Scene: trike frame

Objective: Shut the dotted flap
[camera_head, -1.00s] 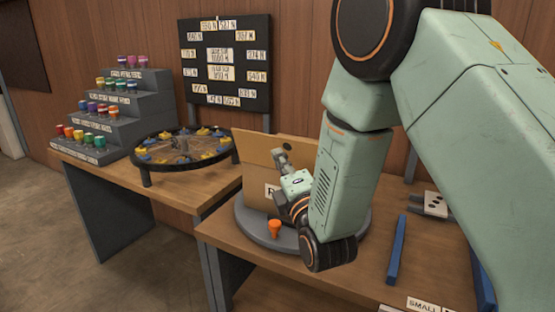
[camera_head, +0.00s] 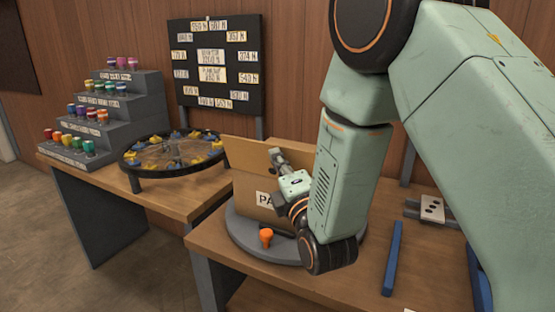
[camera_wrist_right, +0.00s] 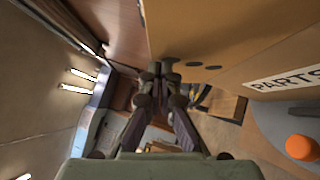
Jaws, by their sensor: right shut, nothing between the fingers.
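A cardboard box (camera_head: 252,190) with a "PARTS" label stands on a round grey turntable (camera_head: 250,240). A flap (camera_head: 245,153) rises at its top, partly hidden by my right arm. In the right wrist view the dotted flap (camera_wrist_right: 235,35) shows dark dots near my fingertips. My right gripper (camera_head: 276,155) is shut and empty at the flap; its fingers also show in the wrist view (camera_wrist_right: 163,72). I cannot tell whether they touch the cardboard. The rest of the box is hidden behind my right arm. My left gripper is not in view.
An orange knob (camera_head: 266,236) sits at the turntable's front edge. A round rack (camera_head: 172,155), stepped stand (camera_head: 105,110) and black board (camera_head: 215,65) are at the left and back.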

